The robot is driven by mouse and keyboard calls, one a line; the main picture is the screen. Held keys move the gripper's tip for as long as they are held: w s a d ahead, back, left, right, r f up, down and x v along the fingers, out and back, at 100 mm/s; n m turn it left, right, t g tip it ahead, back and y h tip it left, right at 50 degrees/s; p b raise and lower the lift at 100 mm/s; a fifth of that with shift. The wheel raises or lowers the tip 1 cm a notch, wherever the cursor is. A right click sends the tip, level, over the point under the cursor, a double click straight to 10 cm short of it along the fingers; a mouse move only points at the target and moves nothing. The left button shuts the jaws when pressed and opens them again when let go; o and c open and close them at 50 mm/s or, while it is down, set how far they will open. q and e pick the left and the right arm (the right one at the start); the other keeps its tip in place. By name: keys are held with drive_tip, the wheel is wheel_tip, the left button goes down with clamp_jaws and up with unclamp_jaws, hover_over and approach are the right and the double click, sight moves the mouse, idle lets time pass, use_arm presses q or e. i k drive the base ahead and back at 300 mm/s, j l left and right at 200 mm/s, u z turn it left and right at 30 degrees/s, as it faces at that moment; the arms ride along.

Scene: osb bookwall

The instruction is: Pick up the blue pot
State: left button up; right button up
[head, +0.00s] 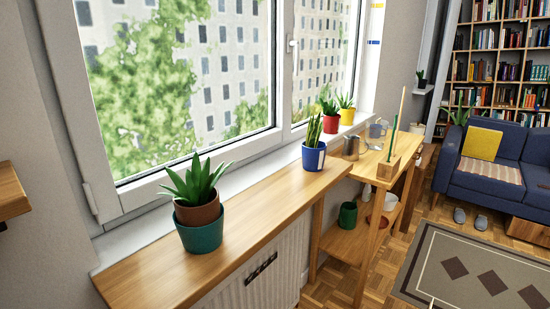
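The blue pot (313,159) holds an upright green snake plant (313,130) and has a pale patch on its side. It stands on the wooden sill shelf (250,191) below the window, near the shelf's far end. A teal pot (202,238) with a brown inner pot and a spiky green plant stands nearer on the same shelf. Neither of my grippers shows in the head view.
A wooden stand (372,176) with a metal jug (351,147) adjoins the shelf's far end. Red (329,123) and yellow (346,116) pots stand on the white sill behind. A radiator (255,275) is below the shelf. Bare shelf lies between the teal and blue pots.

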sight(314, 150)
drive_tip(key=i+l+u, duration=0.25)
drive_tip(key=l+u, duration=0.25)
drive_tip(key=i+l+u, duration=0.25)
drive_tip(key=k+l, duration=0.1)
